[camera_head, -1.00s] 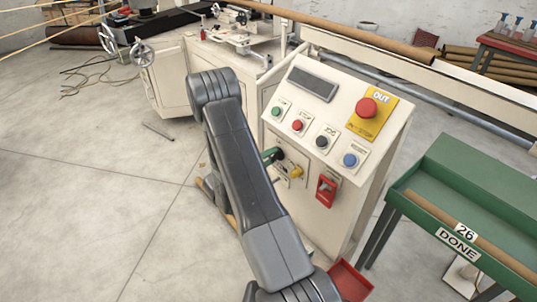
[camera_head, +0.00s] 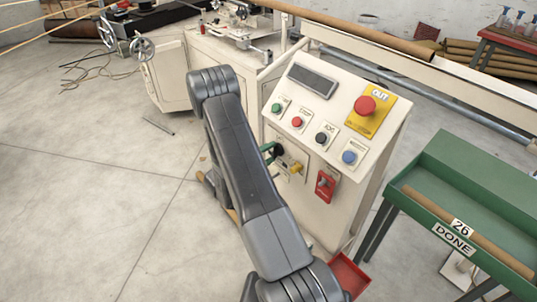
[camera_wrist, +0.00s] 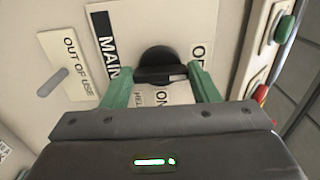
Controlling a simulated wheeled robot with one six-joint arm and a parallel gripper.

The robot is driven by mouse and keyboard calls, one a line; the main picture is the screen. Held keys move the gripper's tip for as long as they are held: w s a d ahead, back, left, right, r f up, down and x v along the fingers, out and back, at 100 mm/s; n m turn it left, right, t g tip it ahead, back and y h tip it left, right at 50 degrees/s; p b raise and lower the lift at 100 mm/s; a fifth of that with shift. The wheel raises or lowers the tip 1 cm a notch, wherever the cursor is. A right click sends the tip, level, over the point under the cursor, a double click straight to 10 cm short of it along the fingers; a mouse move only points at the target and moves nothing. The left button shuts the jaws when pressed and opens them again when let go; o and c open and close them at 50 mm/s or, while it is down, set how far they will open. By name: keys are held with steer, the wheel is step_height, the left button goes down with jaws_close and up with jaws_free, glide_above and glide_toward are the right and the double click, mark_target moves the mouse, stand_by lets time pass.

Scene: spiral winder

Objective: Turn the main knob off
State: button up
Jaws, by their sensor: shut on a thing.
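The main knob (camera_wrist: 158,60) is black and round with a raised bar grip. It sits on a plate marked MAIN, ON and OFF, partly covered by my gripper. A white mark shows at the right of its bar. My gripper (camera_wrist: 155,73) has green fingers, one on each side of the bar, and is shut on it. In the head view, the green fingers of my gripper (camera_head: 269,151) are at the black knob (camera_head: 279,149) on the cabinet front, partly hidden by my arm.
The cream control cabinet (camera_head: 345,110) carries coloured buttons and a red stop button (camera_head: 365,106). A green DONE trough (camera_head: 440,175) stands right. The floor left is mostly clear.

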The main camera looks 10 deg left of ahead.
steer(key=o, duration=1)
steer(key=b+v, duration=0.1)
steer(key=v, duration=1.2)
steer(key=shift+s+a, duration=0.25)
steer(key=shift+s, duration=0.05)
steer(key=p+x, duration=0.1)
steer(key=x, duration=1.3)
steer(key=shift+s+a, duration=0.15)
